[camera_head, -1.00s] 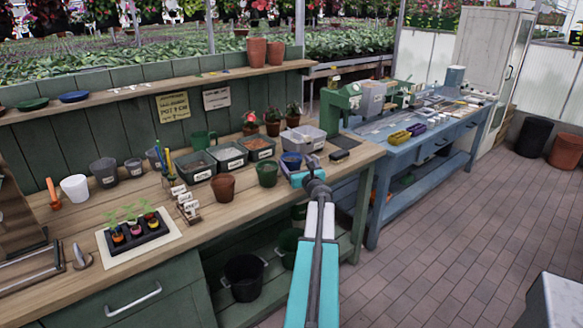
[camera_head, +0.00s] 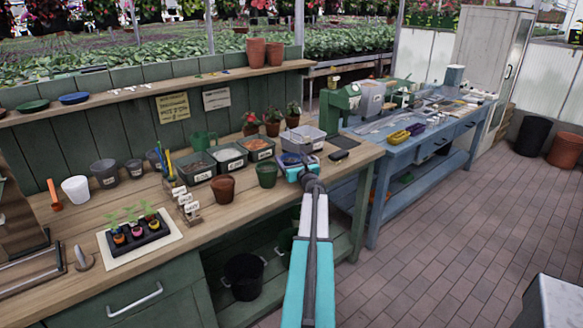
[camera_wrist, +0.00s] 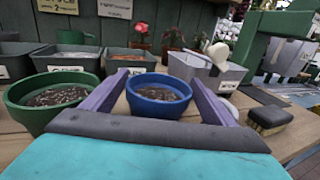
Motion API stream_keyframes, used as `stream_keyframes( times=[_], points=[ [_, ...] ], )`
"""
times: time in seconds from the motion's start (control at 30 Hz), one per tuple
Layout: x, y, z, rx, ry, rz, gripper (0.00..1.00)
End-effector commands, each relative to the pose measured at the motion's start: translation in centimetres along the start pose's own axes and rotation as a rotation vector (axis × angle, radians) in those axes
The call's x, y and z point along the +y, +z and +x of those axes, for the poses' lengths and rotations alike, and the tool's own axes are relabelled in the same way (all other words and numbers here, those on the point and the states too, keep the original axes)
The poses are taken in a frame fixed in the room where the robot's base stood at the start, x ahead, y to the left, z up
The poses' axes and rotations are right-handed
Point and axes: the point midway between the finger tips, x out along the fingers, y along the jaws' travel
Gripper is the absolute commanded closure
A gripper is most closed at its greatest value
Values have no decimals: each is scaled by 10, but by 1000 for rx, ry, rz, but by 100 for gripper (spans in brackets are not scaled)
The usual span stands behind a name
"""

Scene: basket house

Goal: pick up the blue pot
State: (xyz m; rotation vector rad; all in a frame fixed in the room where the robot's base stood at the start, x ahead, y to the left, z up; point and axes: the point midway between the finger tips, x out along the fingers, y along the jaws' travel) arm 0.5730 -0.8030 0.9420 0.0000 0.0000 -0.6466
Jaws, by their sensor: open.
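The blue pot (camera_wrist: 159,95) holds dark soil and stands upright on the wooden bench. In the wrist view it sits between the two purple fingers of my gripper (camera_wrist: 160,100), with space on both sides at the near end. The lower front of the pot is hidden by the gripper body. In the head view my gripper (camera_head: 298,166) is at the bench's right part, and only a little of the blue pot (camera_head: 290,158) shows behind it. My gripper is open.
A green pot (camera_wrist: 48,100) with soil stands close left of my gripper. A brush (camera_wrist: 269,119) lies to the right. A grey bin (camera_wrist: 215,72) and labelled trays (camera_wrist: 66,60) stand behind. The bench (camera_head: 340,172) ends just right of there.

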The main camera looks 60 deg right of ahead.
Motion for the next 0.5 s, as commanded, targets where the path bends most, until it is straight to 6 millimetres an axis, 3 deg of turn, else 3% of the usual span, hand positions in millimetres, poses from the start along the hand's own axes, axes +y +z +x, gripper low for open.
stream_keyframes(
  times=[0.5],
  points=[
    [1, 0, 0, 0, 1, 0, 21]
  ],
)
